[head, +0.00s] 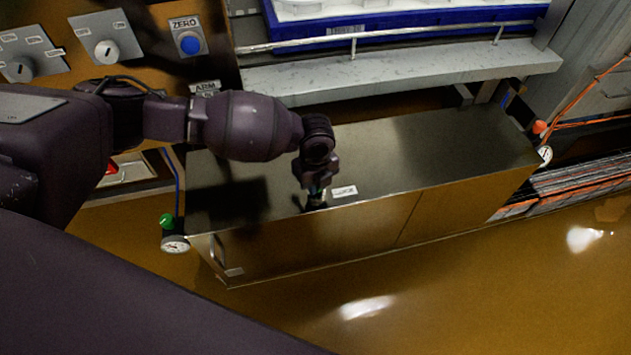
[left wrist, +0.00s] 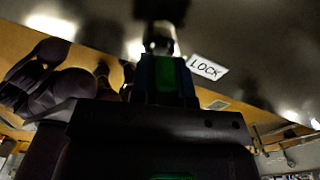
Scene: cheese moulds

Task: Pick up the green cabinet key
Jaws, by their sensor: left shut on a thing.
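The green cabinet key (left wrist: 181,76) shows in the left wrist view as a green piece between the fingers. My left gripper (head: 315,188) is shut on it, pointing down at the front top edge of the metal cabinet (head: 450,150). A bright metal piece shows just beyond the key, beside a white label reading LOCK (left wrist: 207,67). The label (head: 344,191) also shows in the head view, right of the gripper. The fingers cover most of the key, and I cannot tell whether it sits in a lock or is clear of it. My right gripper is out of view.
A grey shelf with a rail (head: 400,74) and a blue crate (head: 420,22) stand behind the cabinet. A control panel with knobs and a blue button (head: 190,43) is at the upper left. A gauge with a green knob (head: 167,221) is by the cabinet's left end. The front floor is clear.

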